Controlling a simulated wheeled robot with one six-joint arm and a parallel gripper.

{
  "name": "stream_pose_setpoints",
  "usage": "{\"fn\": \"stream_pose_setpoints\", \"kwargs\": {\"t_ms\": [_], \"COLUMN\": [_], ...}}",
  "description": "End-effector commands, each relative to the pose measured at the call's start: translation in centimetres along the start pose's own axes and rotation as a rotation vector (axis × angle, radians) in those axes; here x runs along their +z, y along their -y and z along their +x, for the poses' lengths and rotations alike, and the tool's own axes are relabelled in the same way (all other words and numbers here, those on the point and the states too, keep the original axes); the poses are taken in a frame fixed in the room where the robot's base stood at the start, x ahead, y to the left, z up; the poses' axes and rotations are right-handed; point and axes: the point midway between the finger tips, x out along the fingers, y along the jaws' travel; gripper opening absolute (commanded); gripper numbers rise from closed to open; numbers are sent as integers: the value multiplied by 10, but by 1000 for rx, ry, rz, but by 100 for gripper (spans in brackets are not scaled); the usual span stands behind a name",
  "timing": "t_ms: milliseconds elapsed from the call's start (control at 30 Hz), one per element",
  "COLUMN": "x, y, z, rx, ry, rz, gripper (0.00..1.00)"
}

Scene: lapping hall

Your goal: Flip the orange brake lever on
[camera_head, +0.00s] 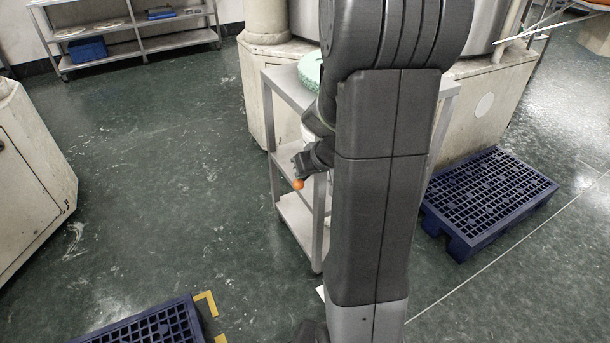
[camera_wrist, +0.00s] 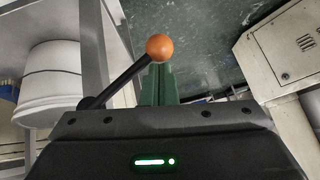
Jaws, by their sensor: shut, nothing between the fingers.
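The orange ball knob (camera_wrist: 160,47) of the brake lever shows in the wrist view at upper centre. Its black rod (camera_wrist: 120,81) slants down left to a dark pivot beside a grey post, partly hidden by my gripper's body. My gripper's fingers (camera_wrist: 162,78) look like a narrow greenish pair, shut and empty. The knob overlaps their far end in the picture; I cannot tell if they touch. In the head view the orange knob (camera_head: 298,184) shows just below my gripper (camera_head: 303,168), beside the metal stand. My arm hides much of that stand.
The grey metal stand (camera_head: 318,225) has several shelves, with a green round item (camera_head: 309,70) on top. A white bucket (camera_wrist: 54,80) is close on the left in the wrist view. Blue pallets (camera_head: 485,200) lie on the floor. The floor left of the stand is clear.

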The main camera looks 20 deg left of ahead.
Motion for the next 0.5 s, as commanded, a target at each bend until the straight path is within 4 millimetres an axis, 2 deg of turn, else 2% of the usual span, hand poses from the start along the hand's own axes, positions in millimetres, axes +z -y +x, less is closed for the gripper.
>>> {"fn": "stream_pose_setpoints", "kwargs": {"t_ms": [100,500], "x": [7,14], "y": [-3,-8], "z": [10,20], "rx": [38,35], "ry": [0,1], "rz": [-27,-24], "gripper": [0,0]}}
